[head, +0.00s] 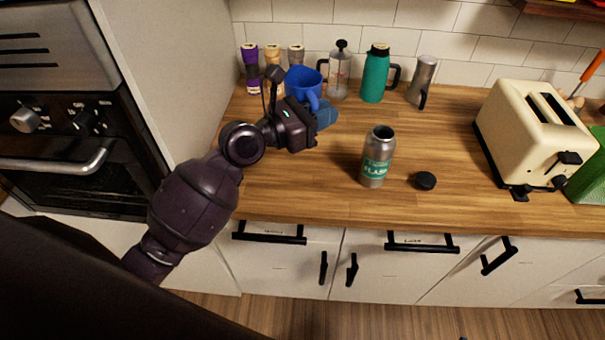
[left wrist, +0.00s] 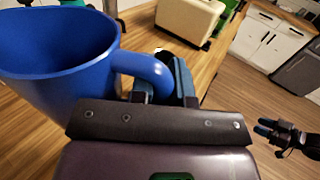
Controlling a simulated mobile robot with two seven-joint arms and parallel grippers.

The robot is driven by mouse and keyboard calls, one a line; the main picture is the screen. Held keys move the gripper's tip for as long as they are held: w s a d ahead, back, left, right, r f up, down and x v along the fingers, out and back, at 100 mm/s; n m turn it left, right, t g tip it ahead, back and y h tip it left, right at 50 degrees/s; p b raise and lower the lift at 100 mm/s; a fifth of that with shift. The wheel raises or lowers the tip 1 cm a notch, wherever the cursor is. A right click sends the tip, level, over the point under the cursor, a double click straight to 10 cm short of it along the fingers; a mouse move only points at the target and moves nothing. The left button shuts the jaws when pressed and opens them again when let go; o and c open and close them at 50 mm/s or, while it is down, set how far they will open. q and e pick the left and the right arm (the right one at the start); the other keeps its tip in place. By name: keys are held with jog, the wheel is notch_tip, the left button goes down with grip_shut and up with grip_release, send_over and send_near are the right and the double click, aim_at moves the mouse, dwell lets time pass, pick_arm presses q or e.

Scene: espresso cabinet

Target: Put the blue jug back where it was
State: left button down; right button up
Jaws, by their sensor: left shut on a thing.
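The blue jug (head: 301,78) is at the back left of the wooden counter, in front of the spice jars. It looks upright with its open top facing up. My left gripper (head: 323,116) is shut on its handle. In the left wrist view the jug (left wrist: 55,50) fills the upper left, and its handle runs to the fingers of the left gripper (left wrist: 163,92). The jug's base is hidden, so I cannot tell whether it touches the counter. My right gripper (left wrist: 276,132) shows small at the right of the left wrist view; its jaw state is unclear.
Spice jars (head: 251,70), a French press (head: 339,75), a teal jug (head: 375,78) and a metal pot (head: 422,82) line the back. A steel flask (head: 377,158), its black cap (head: 424,181) and a cream toaster (head: 535,135) stand right. The front left counter is clear.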

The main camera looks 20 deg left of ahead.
pick_arm(q)
jog(key=shift+a+f+b, duration=0.1)
jog(key=shift+f+b, duration=1.95)
jog(key=shift+f, duration=5.9)
pick_arm(e)
jog(key=shift+w+a+f+t, duration=0.2)
jog(key=shift+w+f+t, duration=0.1)
jog(key=shift+w+f, duration=0.55)
pick_arm(q)
notch_tip(320, 180, down, 4)
jog(key=b, duration=0.3)
pick_arm(e)
notch_tip(320, 180, down, 3)
jog(key=shift+s+f, duration=0.15)
jog(key=shift+f, duration=0.05)
pick_arm(q)
jog(key=shift+f, duration=0.2)
jog(key=c, duration=1.1)
grip_release()
jog(key=shift+c, duration=0.2)
jog(key=shift+o, duration=0.2)
pick_arm(e)
jog(key=shift+s+d+f, duration=0.1)
jog(key=shift+s+f, duration=0.25)
